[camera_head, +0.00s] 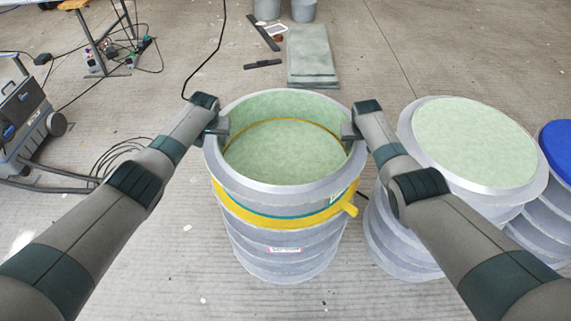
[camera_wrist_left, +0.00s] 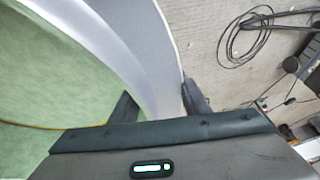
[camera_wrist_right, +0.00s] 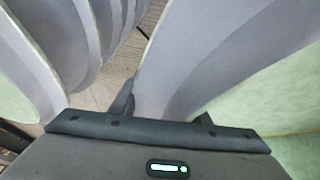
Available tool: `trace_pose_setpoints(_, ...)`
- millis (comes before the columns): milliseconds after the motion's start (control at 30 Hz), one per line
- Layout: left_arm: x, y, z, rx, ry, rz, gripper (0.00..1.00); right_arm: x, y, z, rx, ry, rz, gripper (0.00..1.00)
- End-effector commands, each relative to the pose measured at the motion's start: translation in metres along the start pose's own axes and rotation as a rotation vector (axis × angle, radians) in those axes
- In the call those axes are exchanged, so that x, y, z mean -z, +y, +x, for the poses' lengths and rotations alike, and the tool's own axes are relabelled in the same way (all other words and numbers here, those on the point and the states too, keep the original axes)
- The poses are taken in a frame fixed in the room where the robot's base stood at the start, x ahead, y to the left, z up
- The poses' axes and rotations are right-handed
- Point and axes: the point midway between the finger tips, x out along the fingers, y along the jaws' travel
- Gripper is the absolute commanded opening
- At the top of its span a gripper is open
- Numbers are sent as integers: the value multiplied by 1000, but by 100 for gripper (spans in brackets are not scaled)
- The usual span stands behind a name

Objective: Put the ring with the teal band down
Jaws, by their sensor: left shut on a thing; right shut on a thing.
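The grey ring with the teal band (camera_head: 228,180) is upright at the top of the middle stack, its inside pale green. My left gripper (camera_head: 218,126) is shut on its left wall, and my right gripper (camera_head: 350,130) is shut on its right wall. In the left wrist view the ring's wall (camera_wrist_left: 158,70) passes between the fingers; the same shows on the other side in the right wrist view (camera_wrist_right: 185,70). Directly below the teal band is a yellow band (camera_head: 265,226) with a tab at the right. I cannot tell whether the ring bears on the part below.
A second grey stack with a pale green top (camera_head: 475,142) stands close on the right, near my right arm. A blue-topped stack (camera_head: 558,148) is beyond it. Grey-green slabs (camera_head: 311,55) lie behind. A machine (camera_head: 30,120) and cables are at the left.

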Motion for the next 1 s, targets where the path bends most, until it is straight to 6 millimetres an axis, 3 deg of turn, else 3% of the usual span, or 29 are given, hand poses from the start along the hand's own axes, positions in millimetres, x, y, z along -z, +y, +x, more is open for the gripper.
trace_pose_setpoints(167, 0, 1, 6, -3, 6, -5, 0, -1, -1, 6, 2, 4, 2, 0)
trace_pose_setpoints(200, -2, 1, 6, -2, 1, -5, 49, -3, -1, 6, 2, -1, 2, 49)
trace_pose_setpoints(267, -2, 1, 6, -2, 1, -4, 61, -3, -1, 6, 1, -1, 2, 61)
trace_pose_setpoints(767, -2, 1, 2, -1, 1, -1, 61, -2, -1, 6, 0, 0, 0, 61)
trace_pose_setpoints(1000, -2, 1, -12, -2, 2, 1, 61, -2, -1, 6, 0, 0, 0, 61)
